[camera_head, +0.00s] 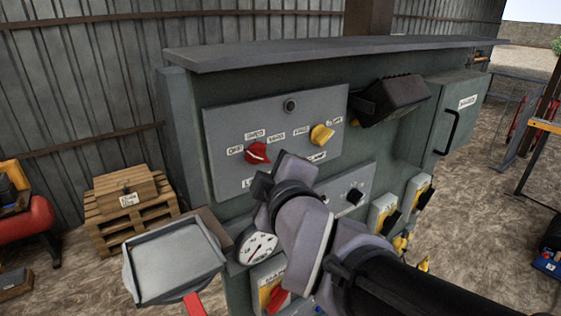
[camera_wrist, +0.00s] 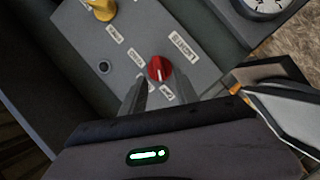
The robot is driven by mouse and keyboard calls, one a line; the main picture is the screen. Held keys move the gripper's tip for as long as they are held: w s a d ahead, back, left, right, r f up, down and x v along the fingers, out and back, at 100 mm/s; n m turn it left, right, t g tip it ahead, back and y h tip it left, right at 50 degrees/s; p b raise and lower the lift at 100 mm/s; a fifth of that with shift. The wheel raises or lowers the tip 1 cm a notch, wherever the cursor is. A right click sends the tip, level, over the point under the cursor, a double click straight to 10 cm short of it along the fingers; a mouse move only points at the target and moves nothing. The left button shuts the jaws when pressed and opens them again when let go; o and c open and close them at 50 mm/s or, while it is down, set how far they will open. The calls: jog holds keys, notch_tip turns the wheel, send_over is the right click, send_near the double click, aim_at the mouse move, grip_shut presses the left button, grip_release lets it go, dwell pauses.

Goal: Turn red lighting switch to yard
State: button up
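The red switch (camera_head: 256,153) is a round knob on the left of a grey panel plate (camera_head: 225,120). Small white labels surround it; the one at its left (camera_head: 235,150) appears to read OFF, another above it SHED, and one farther right YARD. In the wrist view the red switch (camera_wrist: 160,68) has a white mark pointing down, toward a label (camera_wrist: 166,92) between the fingers. My gripper (camera_wrist: 160,82) is open, its two fingers apart on either side just below the knob, with no clear contact. In the head view my gripper (camera_head: 262,186) is below the switch, its fingers partly hidden.
A yellow switch (camera_head: 321,135) sits to the right on the same plate, and a dark lamp box (camera_head: 395,98) juts out beyond it. A round gauge (camera_head: 258,248) and a grey tray (camera_head: 172,262) are below.

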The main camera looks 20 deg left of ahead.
aim_at(262, 158)
jog(key=x, duration=0.5)
jog(key=shift+w+a, duration=0.2)
jog(key=shift+w, duration=0.2)
jog(key=shift+c, duration=0.3)
grip_shut()
